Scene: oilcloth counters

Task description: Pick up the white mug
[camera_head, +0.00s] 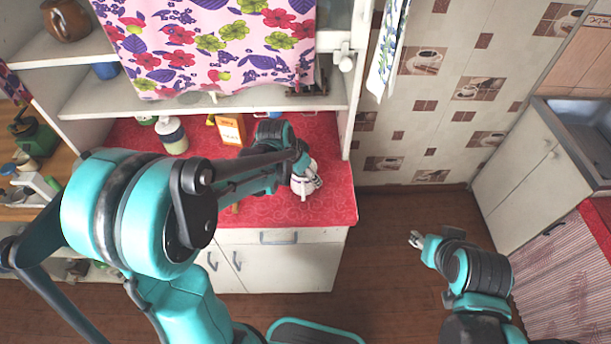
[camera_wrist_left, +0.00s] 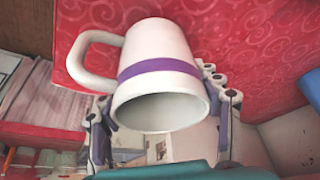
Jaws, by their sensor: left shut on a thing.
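The white mug (camera_wrist_left: 160,60) with a purple band fills the middle of the left wrist view. Its open mouth faces the camera and its handle points left. My left gripper (camera_wrist_left: 156,98) has one finger on each side of the mug and is shut on it. In the head view the mug (camera_head: 301,186) is partly hidden by my left gripper (camera_head: 308,178), over the right part of the red counter. I cannot tell whether its base touches the counter. My right gripper (camera_head: 415,240) hangs over the floor, empty, with its small fingertips apart.
The red counter (camera_head: 335,205) also holds an orange box (camera_head: 231,129) and a pale green-banded jar (camera_head: 172,136) behind my left arm. A shelf (camera_head: 210,104) with a flowered cloth (camera_head: 210,45) hangs above. The floor to the right is clear.

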